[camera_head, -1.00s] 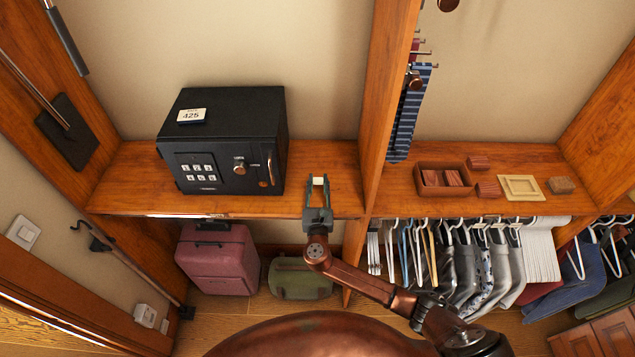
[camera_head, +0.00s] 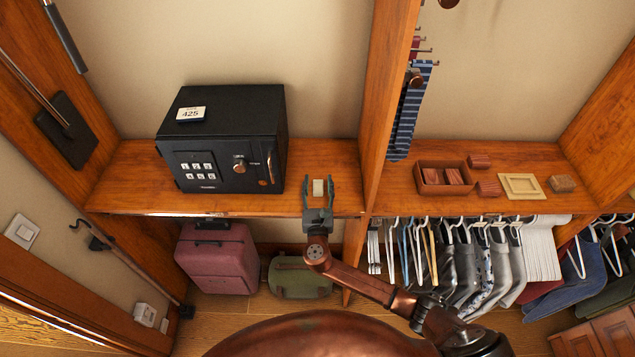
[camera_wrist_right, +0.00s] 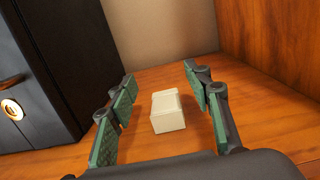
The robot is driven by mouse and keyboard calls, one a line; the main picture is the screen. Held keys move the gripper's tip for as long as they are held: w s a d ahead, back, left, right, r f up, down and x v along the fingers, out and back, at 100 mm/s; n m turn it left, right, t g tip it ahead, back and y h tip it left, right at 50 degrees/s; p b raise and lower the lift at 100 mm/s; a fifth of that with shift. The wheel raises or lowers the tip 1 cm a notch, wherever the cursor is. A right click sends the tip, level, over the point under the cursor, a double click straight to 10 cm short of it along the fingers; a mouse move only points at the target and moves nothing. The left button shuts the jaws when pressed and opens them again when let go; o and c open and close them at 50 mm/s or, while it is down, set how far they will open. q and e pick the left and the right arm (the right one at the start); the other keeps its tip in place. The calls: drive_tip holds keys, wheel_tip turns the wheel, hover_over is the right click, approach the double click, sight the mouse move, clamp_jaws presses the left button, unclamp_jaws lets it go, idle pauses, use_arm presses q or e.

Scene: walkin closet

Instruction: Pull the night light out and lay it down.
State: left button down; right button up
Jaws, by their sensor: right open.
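A small off-white block, which looks like the night light (camera_head: 318,188), lies on the wooden shelf to the right of the black safe. In the right wrist view the night light (camera_wrist_right: 167,111) rests on the shelf board between the spread fingers, with a gap on each side. My right gripper (camera_head: 319,183) is open around it, and its green-padded fingers (camera_wrist_right: 160,80) do not touch it. My left gripper is not in view.
The black safe (camera_head: 225,140) stands left of the gripper and a wooden upright (camera_head: 381,120) stands close on its right. A white socket plate (camera_head: 145,315) is on the lower left wall. The shelf (camera_head: 340,155) behind the night light is bare.

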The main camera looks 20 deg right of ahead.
drive_tip(key=v, duration=1.1)
drive_tip(key=shift+s, duration=0.3)
drive_tip(key=shift+a+f, duration=0.1)
drive_tip(key=shift+a, duration=0.1)
